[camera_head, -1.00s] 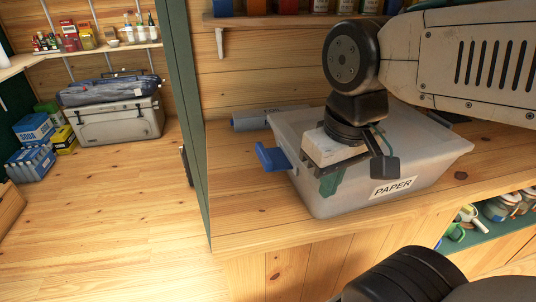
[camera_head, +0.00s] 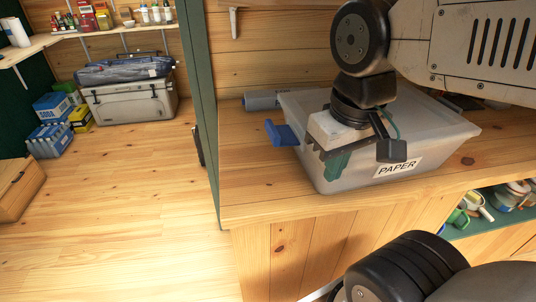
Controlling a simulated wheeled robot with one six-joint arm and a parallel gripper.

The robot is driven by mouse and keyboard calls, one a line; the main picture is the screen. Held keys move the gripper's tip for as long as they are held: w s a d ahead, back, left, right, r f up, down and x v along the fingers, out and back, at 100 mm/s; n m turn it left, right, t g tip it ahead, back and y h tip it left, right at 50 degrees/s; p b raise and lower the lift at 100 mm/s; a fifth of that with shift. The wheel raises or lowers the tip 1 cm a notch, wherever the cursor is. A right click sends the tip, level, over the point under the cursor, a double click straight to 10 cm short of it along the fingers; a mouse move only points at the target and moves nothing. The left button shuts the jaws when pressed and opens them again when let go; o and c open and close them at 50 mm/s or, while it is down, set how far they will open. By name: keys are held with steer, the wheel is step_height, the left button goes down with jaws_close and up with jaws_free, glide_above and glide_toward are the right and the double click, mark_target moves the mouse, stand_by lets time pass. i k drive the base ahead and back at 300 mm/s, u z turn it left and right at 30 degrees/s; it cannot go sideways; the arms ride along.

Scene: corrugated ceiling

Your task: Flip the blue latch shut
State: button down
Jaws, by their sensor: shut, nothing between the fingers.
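A translucent grey plastic bin (camera_head: 440,140) with a "PAPER" label stands on the wooden counter. The blue latch (camera_head: 282,134) sticks out from the bin's left end, swung away from the wall. My gripper (camera_head: 336,168) hangs at the bin's near left side, with green fingertips pointing down. Its fingers are together and empty. They are to the right of the latch and a little nearer to me, apart from it. My gripper's body hides part of the bin's rim and lid area; I cannot tell whether the fingers touch the bin wall.
A grey cylindrical object (camera_head: 262,100) lies behind the latch. The counter (camera_head: 252,190) is bare left of the bin, up to a green post (camera_head: 200,70). A shelf with jars and mugs (camera_head: 478,205) is below right. Open floor and a grey cooler (camera_head: 130,101) are at left.

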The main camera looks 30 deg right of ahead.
mark_target(283, 135)
steer(key=z, duration=0.35)
steer(key=k, duration=1)
steer(key=z, duration=0.65)
